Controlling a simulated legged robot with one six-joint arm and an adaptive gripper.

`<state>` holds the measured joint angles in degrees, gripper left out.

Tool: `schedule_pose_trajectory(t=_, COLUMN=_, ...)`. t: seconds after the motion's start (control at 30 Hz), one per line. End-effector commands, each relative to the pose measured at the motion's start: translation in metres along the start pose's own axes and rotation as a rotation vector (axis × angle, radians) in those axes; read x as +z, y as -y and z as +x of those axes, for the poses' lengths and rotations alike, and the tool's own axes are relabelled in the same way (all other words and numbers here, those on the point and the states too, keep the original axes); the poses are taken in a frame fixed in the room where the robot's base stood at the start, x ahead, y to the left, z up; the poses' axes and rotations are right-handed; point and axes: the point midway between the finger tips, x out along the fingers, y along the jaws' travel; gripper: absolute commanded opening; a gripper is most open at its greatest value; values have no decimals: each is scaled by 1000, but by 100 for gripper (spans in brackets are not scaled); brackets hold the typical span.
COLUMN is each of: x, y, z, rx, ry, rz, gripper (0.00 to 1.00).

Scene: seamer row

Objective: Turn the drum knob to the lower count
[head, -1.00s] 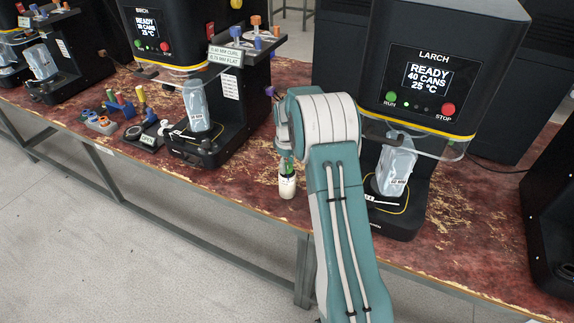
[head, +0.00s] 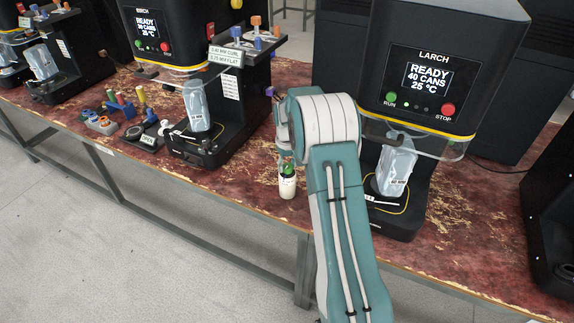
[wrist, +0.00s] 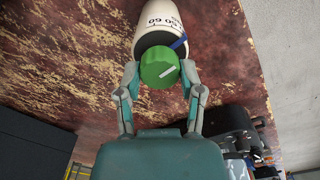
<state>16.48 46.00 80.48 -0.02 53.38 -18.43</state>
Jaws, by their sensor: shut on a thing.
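The drum knob is a green round cap (wrist: 158,66) with a white line across it, on the end of a white body (wrist: 158,22) with printed black numbers. A blue mark (wrist: 180,42) shows beside the green cap. In the head view the white body (head: 287,187) stands on the bench just left of my arm, with the green cap on top. My gripper (wrist: 161,74) is shut on the green cap, one finger on each side. In the head view my wrist hides most of the fingers.
The LARCH machine (head: 440,60) stands right of my arm, its screen reading 40 cans. A BIRCH machine (head: 165,30) stands to the left. Small coloured tools (head: 120,108) lie on the red worn bench (head: 235,185). Bare bench lies around the white body.

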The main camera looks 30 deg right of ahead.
Motion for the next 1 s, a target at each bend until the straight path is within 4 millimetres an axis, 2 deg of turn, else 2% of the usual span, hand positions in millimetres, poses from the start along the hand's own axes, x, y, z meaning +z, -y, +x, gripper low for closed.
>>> schedule_pose_trajectory(t=0.5, x=3, y=1, z=4, rx=-2, ry=11, rz=423, gripper=2)
schedule_pose_trajectory(t=1.0, x=3, y=1, z=5, rx=-1, ry=13, rz=567, gripper=2)
